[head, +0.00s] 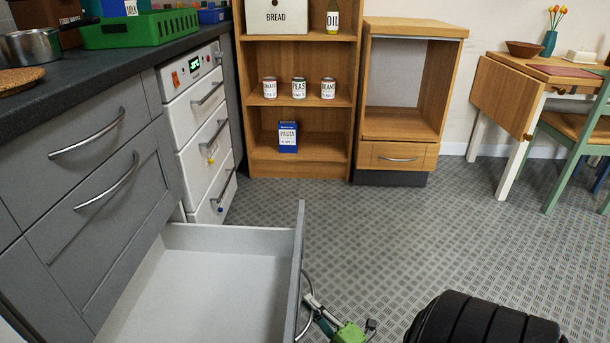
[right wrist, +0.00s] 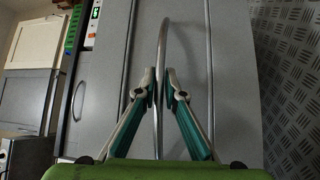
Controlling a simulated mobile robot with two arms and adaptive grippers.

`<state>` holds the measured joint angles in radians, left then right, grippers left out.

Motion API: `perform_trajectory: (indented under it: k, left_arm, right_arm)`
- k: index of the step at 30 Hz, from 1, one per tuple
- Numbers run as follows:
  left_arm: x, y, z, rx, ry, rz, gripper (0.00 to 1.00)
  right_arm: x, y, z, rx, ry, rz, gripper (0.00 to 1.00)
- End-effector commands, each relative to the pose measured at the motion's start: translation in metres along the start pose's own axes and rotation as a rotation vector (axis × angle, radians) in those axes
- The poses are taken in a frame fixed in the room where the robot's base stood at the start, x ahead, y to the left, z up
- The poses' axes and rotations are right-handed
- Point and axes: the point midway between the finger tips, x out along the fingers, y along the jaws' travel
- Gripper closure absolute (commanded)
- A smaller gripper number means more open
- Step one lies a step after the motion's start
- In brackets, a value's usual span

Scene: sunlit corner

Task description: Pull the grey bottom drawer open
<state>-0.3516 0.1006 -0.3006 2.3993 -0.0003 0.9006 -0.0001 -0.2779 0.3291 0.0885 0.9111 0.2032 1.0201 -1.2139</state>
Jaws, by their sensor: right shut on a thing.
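The grey bottom drawer (head: 220,285) stands pulled far out from the grey cabinet in the head view, and its pale inside is empty where it shows. Its front panel (head: 298,262) is seen nearly edge-on. My right gripper (head: 308,302) is at the outer side of that front, at the bottom of the head view. In the right wrist view its two fingers are shut on the curved metal handle (right wrist: 160,75) of the drawer. My left gripper is not in view.
Two closed grey drawers (head: 90,165) with bar handles are above the open one. A white appliance (head: 197,125) stands beyond them. Wooden shelves (head: 300,110) and a wooden unit (head: 400,155) are at the back. The patterned floor (head: 420,225) is clear in the middle.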

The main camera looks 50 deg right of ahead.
Motion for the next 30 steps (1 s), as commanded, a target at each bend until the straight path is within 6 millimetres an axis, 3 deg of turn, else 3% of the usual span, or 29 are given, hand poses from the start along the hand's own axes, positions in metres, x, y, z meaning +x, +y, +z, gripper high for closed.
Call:
perform_trajectory:
  k: [7,8,20,23,30]
  left_arm:
    - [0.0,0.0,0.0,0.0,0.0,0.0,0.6]
    - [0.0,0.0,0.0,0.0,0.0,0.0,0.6]
    - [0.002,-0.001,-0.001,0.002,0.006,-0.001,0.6]
    - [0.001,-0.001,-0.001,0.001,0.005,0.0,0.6]
    - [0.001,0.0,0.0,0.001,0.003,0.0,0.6]
  right_arm:
    - [0.001,0.0,0.003,-0.002,-0.005,-0.001,1.0]
    - [0.001,0.0,0.003,-0.002,-0.005,-0.001,0.83]
    - [-0.004,-0.001,0.001,-0.001,-0.002,-0.002,0.82]
    - [-0.017,-0.001,0.001,-0.001,-0.003,-0.005,0.82]
    - [-0.068,-0.001,0.001,-0.001,-0.004,-0.004,0.82]
